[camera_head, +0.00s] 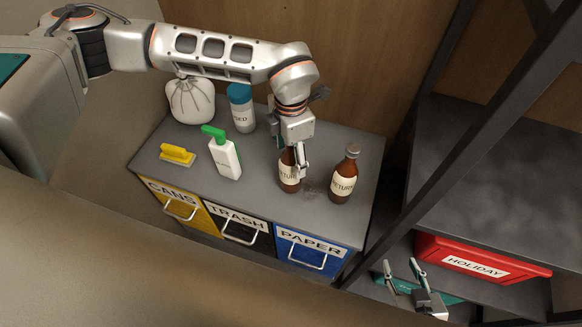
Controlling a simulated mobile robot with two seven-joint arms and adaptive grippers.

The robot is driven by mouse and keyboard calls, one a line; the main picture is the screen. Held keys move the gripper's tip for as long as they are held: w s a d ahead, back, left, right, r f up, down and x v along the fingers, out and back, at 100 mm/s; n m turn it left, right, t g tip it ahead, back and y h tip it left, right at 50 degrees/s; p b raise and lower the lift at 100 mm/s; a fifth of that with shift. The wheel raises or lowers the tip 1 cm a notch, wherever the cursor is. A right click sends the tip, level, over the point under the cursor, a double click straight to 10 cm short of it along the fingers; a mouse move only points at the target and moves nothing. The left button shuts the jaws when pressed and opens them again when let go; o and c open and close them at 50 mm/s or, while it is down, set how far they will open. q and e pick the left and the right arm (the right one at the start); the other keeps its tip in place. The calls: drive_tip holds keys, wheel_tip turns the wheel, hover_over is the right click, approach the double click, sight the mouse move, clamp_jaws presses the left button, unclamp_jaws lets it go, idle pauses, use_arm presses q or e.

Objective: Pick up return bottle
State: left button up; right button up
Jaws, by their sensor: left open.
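Two brown bottles with cream labels reading "RETURN" in part stand upright on the grey cabinet top (240,195). One bottle (289,180) is under my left gripper, which hides its neck and part of its upper body. The other bottle (344,175) stands to its right with its cap showing. My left gripper (287,150) is open and points down at the left-hand bottle; its fingers are at the bottle's upper part, and I cannot tell whether they touch it. My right gripper (404,272) is open and empty at the lower right, away from the bottles.
A white spray bottle with green top (225,158), a yellow brush (177,154), a blue-capped container (241,110) and a white tied bag (190,101) share the cabinet top. Bins marked CANS, TRASH and PAPER (305,254) are below. A dark shelf holds a red HOLIDAY box (480,264).

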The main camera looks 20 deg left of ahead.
use_arm(q)
clamp_jaws()
drive_tip(key=shift+r, duration=0.1)
